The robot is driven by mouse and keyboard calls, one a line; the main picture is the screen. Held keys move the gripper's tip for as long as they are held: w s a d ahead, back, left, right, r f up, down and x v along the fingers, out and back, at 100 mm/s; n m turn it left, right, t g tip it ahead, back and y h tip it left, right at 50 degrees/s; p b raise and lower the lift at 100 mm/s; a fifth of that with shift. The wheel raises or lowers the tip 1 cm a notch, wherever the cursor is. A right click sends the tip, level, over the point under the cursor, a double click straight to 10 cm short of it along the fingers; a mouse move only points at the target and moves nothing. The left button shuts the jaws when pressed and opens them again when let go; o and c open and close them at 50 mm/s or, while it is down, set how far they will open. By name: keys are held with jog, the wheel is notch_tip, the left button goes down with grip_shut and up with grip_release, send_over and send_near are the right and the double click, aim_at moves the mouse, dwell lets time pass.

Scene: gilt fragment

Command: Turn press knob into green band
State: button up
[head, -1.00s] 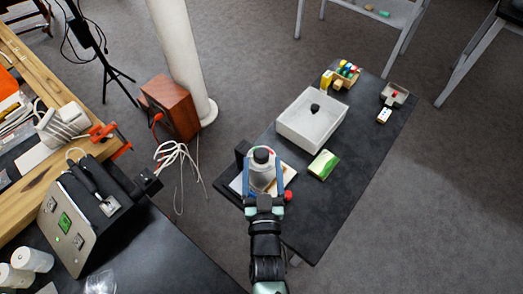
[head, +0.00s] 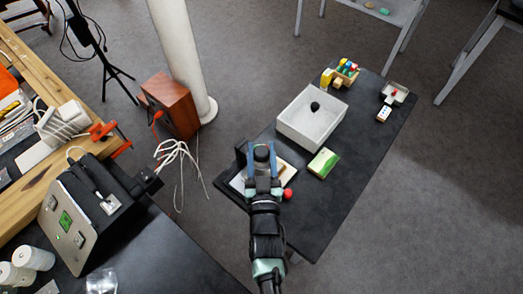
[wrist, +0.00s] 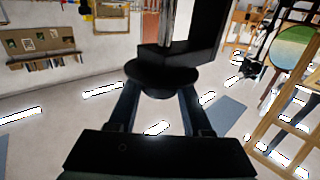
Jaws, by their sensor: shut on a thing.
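The press (head: 240,155) stands at the near left end of the dark table, mostly behind my gripper. Its dark round knob (head: 262,154) shows between the fingertips. My gripper (head: 262,160) is shut on the knob, with one blue finger on each side. In the wrist view the knob (wrist: 160,76) is a wide black disc between the fingers, under a black block of the press. I cannot make out the green band in either view.
A red ball (head: 288,194) sits just right of my gripper. A green and white block (head: 323,163) and a pale open box (head: 290,124) stand farther along the table (head: 345,190). A wooden speaker-like box (head: 172,108) is on the floor at left.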

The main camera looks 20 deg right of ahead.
grip_shut()
jog(key=shift+r+m+g+h+p, duration=0.15)
jog(key=shift+m+g+h+p, duration=0.35)
jog(key=shift+m+h+p, duration=0.8)
jog(key=shift+w+a+m+g+h+p, duration=0.1)
jog(key=shift+m+g+h+p, duration=0.9)
jog(key=shift+h, duration=0.9)
jog(key=m+g+h+b, duration=0.2)
jog(key=shift+f+g+h, duration=0.4)
jog(key=m+g+h+b, duration=0.2)
jog(key=m+g+b, duration=0.1)
jog(key=shift+f+b, duration=0.1)
jog(key=shift+b, duration=0.25)
jog(key=m+g+h+b, duration=0.1)
jog(key=m+g+b, duration=0.1)
jog(key=g+b, duration=0.1)
jog(key=shift+g+h, duration=0.3)
jog(key=shift+r+m+g+b, duration=0.25)
jog(key=shift+m+g+b, duration=0.05)
jog(key=shift+b, duration=0.1)
jog(key=shift+r, duration=0.1)
